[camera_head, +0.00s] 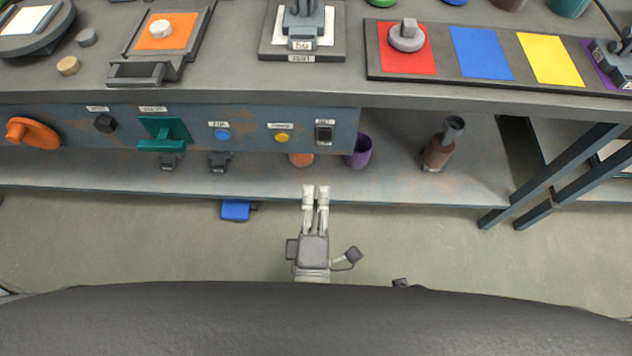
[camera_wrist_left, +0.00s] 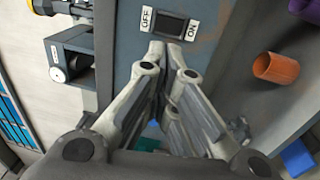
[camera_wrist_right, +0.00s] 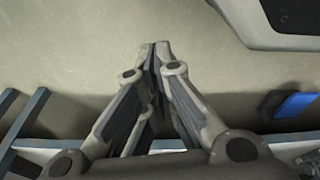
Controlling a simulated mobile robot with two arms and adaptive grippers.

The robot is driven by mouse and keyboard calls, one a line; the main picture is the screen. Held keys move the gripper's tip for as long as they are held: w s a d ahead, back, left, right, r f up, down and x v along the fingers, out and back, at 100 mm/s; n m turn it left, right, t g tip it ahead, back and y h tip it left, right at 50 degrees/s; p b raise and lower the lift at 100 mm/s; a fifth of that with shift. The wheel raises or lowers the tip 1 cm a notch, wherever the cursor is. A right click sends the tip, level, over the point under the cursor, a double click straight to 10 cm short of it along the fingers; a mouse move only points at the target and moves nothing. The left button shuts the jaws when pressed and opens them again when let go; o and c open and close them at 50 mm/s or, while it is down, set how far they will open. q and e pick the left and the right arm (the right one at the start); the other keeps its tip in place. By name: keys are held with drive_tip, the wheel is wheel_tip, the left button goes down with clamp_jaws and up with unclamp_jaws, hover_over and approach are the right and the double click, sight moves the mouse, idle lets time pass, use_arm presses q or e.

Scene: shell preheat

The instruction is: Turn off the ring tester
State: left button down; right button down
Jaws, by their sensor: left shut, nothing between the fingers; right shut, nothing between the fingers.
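A black rocker switch (camera_head: 324,133) sits at the right end of the blue-grey panel under the worktop, with a small label above it. In the left wrist view the rocker (camera_wrist_left: 172,24) lies between an OFF plate (camera_wrist_left: 147,19) and an ON plate (camera_wrist_left: 193,24). I cannot tell which side is pressed. My left gripper (camera_head: 316,187) is shut and empty, in front of and below the switch in the head view. Its fingertips (camera_wrist_left: 168,47) show just below the rocker in the left wrist view; contact is not clear. My right gripper (camera_wrist_right: 156,46) is shut and empty over the floor.
The panel (camera_head: 70,128) also carries an orange knob (camera_head: 32,132), a green handle (camera_head: 165,132), a blue button (camera_head: 222,135) and a yellow button (camera_head: 283,138). A blue item (camera_head: 235,210) lies below.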

sight(319, 132)
use_arm(q)
drive_tip(key=w, duration=0.3)
drive_tip(key=w+r, duration=0.1)
drive_tip(key=w, duration=0.7)
drive_tip(key=shift+r, duration=0.2)
drive_tip(key=shift+w, duration=0.4)
use_arm(e)
drive_tip(key=shift+f, duration=0.3)
use_arm(q)
drive_tip(key=shift+w+r, duration=0.1)
use_arm(e)
drive_tip(key=shift+s, duration=0.1)
use_arm(q)
drive_tip(key=s+f, duration=0.1)
drive_tip(key=s, duration=1.1)
drive_tip(key=shift+f, duration=0.25)
use_arm(e)
drive_tip(key=shift+s+d+f, duration=0.1)
drive_tip(key=shift+s+f, duration=0.25)
drive_tip(key=shift+s, duration=0.15)
use_arm(q)
drive_tip(key=shift+w, duration=0.1)
